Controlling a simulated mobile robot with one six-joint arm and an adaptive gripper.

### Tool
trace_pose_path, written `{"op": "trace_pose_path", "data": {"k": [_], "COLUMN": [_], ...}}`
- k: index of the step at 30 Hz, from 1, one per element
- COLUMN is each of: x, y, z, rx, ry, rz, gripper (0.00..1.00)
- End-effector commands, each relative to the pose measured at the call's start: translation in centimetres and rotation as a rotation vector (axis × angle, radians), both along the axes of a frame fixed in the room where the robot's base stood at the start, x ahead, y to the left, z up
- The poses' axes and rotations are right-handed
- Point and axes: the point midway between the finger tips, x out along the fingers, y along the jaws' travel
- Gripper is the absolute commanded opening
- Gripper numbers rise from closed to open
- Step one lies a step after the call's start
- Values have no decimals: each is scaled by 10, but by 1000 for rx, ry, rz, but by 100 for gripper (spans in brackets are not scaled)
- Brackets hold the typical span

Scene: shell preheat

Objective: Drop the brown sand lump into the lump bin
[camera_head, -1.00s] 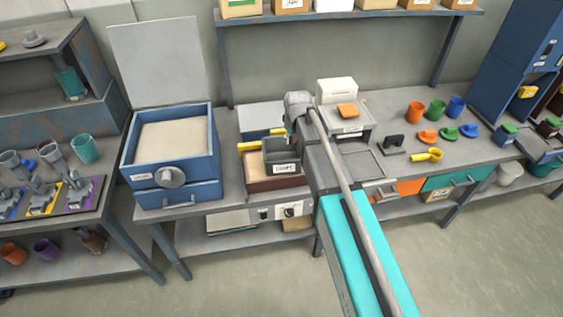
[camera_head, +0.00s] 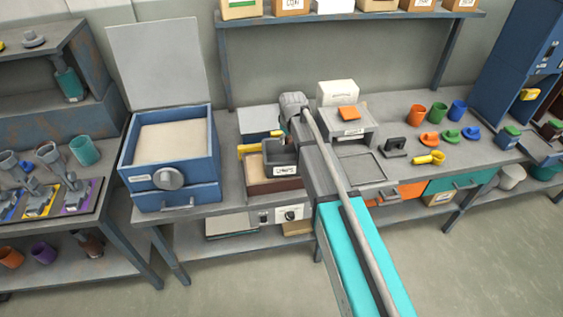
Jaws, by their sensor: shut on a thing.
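The lump bin (camera_head: 287,169) is a small dark grey open box with a white "LUMPS" label, near the middle of the bench. My gripper (camera_head: 289,127) is at the end of my arm, just above the back of the bin. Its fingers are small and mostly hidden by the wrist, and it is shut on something. The brown sand lump cannot be made out; it is hidden at the fingers.
A blue sand box (camera_head: 170,172) with a raised lid stands left of the bin. A yellow handle (camera_head: 250,148) is beside the bin. A grey machine (camera_head: 347,122) with an orange piece stands right of my arm. Coloured cups (camera_head: 438,111) stand farther right.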

Motion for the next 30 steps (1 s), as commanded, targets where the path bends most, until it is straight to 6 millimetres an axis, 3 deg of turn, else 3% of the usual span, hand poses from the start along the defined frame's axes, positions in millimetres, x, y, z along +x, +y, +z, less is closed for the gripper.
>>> {"op": "trace_pose_path", "data": {"k": [15,30], "x": [0,1], "y": [-1,-2], "z": [-42,-50], "rx": [0,0], "ry": [0,-1], "rz": [-1,-2], "gripper": [4,4]}}
